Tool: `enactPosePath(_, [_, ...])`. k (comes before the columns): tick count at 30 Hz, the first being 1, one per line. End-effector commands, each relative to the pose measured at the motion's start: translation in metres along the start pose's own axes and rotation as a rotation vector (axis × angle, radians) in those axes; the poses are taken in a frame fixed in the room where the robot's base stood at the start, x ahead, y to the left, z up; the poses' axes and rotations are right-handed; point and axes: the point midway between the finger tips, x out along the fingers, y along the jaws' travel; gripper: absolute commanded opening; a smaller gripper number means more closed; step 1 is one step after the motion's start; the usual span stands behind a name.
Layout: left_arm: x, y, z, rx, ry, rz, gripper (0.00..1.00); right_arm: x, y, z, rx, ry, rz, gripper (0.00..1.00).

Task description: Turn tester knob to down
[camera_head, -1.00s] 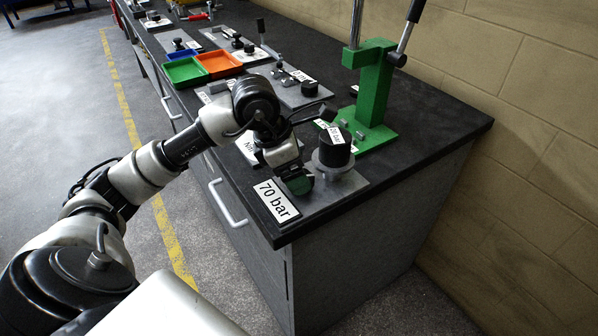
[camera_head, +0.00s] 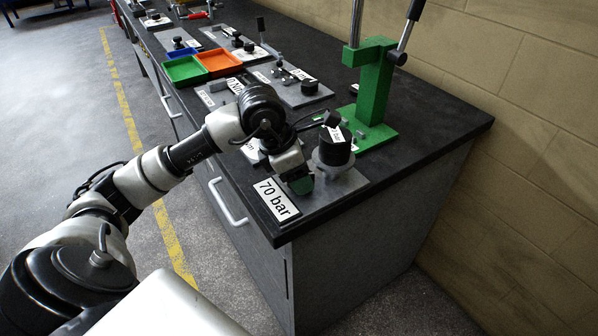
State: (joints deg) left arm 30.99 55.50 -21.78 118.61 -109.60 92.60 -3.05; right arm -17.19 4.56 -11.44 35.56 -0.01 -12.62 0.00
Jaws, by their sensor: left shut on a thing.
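The tester is a grey plate (camera_head: 345,184) at the near corner of the bench, with a "70 bar" label (camera_head: 275,200) at its front left. A black cylinder (camera_head: 334,147) with a small white label stands upright on a grey round base on this plate. My left gripper (camera_head: 301,181) points down at the plate's left part, just left of the cylinder's base. It is shut on a small part there, apparently the tester knob, which the fingers and wrist mostly hide. A green patch shows at the fingertips. My right gripper is not in view.
A green press (camera_head: 374,95) with a lever stands behind the tester. Green (camera_head: 185,70), orange (camera_head: 219,62) and blue trays and other plates with knobs lie farther along the bench. The bench's right top is clear. A brick wall bounds the right.

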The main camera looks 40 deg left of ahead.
Motion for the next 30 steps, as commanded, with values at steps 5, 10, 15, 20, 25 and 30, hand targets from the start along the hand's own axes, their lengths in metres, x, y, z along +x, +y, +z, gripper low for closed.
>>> enactPosePath(5, [0.001, 0.000, 0.000, -0.153, -0.003, 0.068, 0.34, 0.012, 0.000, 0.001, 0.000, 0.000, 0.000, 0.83])
enactPosePath(10, [0.000, -0.001, 0.001, -0.288, -0.004, 0.123, 0.34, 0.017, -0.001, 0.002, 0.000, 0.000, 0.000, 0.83])
enactPosePath(15, [-0.001, 0.000, 0.001, -0.346, -0.004, 0.146, 0.34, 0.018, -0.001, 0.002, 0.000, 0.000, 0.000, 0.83])
enactPosePath(20, [-0.001, 0.000, 0.001, -0.350, -0.005, 0.146, 0.34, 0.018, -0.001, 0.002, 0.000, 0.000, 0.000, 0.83])
enactPosePath(25, [-0.001, 0.000, 0.001, -0.349, -0.005, 0.146, 0.67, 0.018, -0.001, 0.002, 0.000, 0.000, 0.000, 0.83])
enactPosePath(30, [-0.001, -0.001, 0.001, -0.348, -0.003, 0.145, 0.83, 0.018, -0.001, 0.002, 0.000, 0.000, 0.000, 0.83])
